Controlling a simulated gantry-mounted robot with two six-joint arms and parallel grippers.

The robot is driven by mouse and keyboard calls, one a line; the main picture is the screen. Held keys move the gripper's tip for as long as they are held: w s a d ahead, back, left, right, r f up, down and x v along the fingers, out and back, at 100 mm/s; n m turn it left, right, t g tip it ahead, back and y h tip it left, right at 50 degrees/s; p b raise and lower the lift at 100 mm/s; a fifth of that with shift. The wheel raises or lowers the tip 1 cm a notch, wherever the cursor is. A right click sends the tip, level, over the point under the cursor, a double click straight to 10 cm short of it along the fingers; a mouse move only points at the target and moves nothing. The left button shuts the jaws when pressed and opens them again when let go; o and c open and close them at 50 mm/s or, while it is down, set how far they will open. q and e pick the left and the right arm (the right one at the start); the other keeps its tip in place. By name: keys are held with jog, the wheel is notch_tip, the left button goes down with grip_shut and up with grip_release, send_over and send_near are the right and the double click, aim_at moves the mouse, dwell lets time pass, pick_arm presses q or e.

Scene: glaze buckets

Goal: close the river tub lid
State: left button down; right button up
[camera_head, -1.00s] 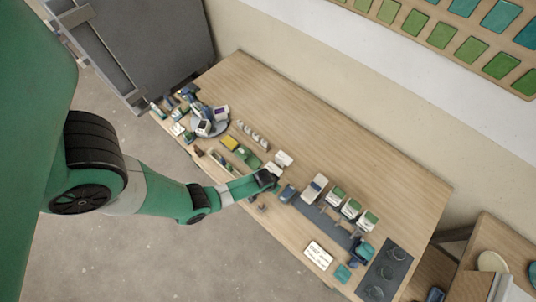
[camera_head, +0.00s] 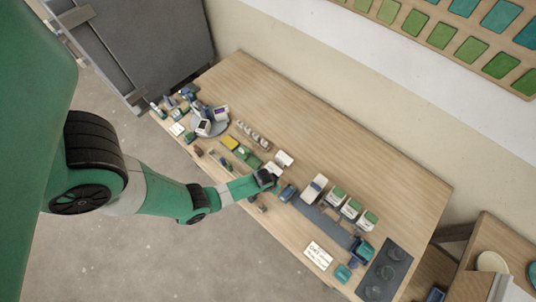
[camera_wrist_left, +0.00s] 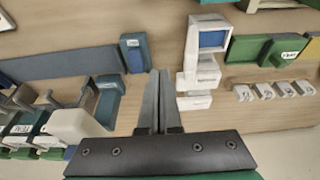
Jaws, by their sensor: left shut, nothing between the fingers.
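My left gripper (camera_head: 276,184) hangs over the near part of the wooden table, its fingers shut and empty. The left wrist view shows its fingertips (camera_wrist_left: 155,90) pressed together. On one side of them stands a white piece with a blue panel (camera_wrist_left: 206,42), also seen in the head view (camera_head: 283,159). On the other side is a small blue block (camera_wrist_left: 134,53), which the head view shows too (camera_head: 288,193). Several white-topped tubs (camera_head: 351,208) stand in a row farther right. The tub labels are too small to read, so I cannot tell which is the river tub. My right gripper is not visible.
A green block (camera_wrist_left: 262,48) and a row of small white pieces (camera_wrist_left: 268,90) lie beside the gripper. A dark mat (camera_head: 378,290) and a white sign (camera_head: 318,255) are at the right end. The back of the table is clear.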

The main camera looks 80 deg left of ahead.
pick_arm(q)
jog(key=shift+f+b, duration=0.55)
jog(key=shift+f, duration=0.05)
jog(key=shift+s+a, duration=0.1)
